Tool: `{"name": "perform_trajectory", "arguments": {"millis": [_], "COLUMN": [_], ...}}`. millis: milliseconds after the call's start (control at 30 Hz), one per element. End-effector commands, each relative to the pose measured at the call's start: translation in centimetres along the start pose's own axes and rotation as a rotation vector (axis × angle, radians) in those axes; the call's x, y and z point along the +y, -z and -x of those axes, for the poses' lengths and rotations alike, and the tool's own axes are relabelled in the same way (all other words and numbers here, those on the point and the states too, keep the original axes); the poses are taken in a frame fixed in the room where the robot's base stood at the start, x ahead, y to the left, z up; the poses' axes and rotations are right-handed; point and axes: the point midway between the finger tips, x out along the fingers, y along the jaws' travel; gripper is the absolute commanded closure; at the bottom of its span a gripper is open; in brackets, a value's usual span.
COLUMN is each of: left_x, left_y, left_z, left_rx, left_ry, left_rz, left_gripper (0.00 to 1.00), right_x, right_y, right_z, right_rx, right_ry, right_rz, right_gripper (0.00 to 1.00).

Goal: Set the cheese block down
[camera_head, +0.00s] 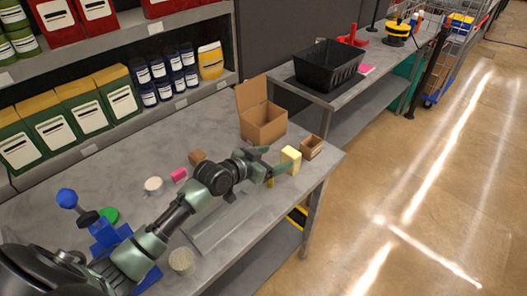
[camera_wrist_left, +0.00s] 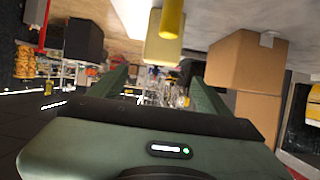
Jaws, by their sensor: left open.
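The pale yellow cheese block (camera_head: 291,158) stands upright near the table's right edge in the head view. It also shows in the left wrist view (camera_wrist_left: 160,52), where the picture is upside down. My left gripper (camera_head: 276,161) is open. Its fingers point towards the block, very close to it; I cannot tell whether they touch it. In the left wrist view the open fingers (camera_wrist_left: 160,85) have nothing clearly between them. A darker yellow cylinder (camera_wrist_left: 172,18) partly covers the block there. My right gripper is not in view.
An open cardboard box (camera_head: 263,125) stands behind the gripper, and a small open box (camera_head: 312,147) stands just right of the block. A brown block (camera_head: 197,157), a pink block (camera_head: 179,174) and a white round piece (camera_head: 153,184) lie further left. Stocked shelves line the back.

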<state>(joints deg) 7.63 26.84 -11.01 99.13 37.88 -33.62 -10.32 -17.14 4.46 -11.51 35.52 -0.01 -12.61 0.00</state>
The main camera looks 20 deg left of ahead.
Motion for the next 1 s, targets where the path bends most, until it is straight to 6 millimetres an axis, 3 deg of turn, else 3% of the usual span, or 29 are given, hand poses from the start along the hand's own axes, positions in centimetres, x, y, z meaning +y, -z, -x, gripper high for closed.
{"name": "perform_trajectory", "arguments": {"millis": [33, 100, 300, 1000], "left_x": [-0.1, 0.0, 0.0, 0.0], "left_y": [0.5, 0.5, 0.2, 0.0], "left_z": [1.5, 2.8, 5.1, 5.5], "left_rx": [-0.004, -0.004, -0.001, 0.0], "left_ry": [0.001, 0.0, 0.0, 0.0], "left_rz": [-0.001, -0.001, -0.001, 0.0], "left_gripper": [0.22, 0.22, 0.22, 0.22], "right_x": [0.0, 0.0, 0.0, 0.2], "right_y": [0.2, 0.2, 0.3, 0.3], "right_z": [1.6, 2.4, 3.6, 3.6], "right_rx": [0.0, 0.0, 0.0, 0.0], "right_ry": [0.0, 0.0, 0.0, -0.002], "right_rz": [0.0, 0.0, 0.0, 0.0], "right_gripper": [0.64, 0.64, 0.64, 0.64]}}
